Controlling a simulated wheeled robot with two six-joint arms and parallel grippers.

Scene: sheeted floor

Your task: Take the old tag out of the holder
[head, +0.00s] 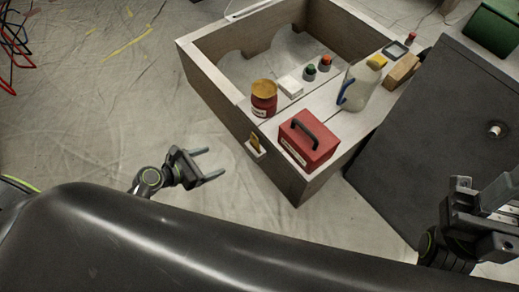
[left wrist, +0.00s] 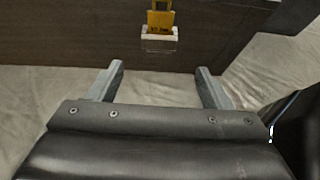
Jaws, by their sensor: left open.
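A yellow tag (head: 254,140) stands upright in a small white holder (head: 258,153) on the front side of a wooden frame. In the left wrist view the tag (left wrist: 160,19) rises from the holder (left wrist: 159,43), against the dark wood. My left gripper (head: 214,163) is open and empty, left of the holder and apart from it. In the left wrist view its fingers (left wrist: 160,68) point toward the holder, which lies beyond and between them. My right gripper (head: 493,204) is at the right edge, partly cut off, and its jaw state is unclear.
On the wooden frame (head: 213,85) stand a red jar (head: 264,104), a red box with a black handle (head: 303,147), a clear jug (head: 361,88) and small items. A dark panel (head: 430,140) lies right.

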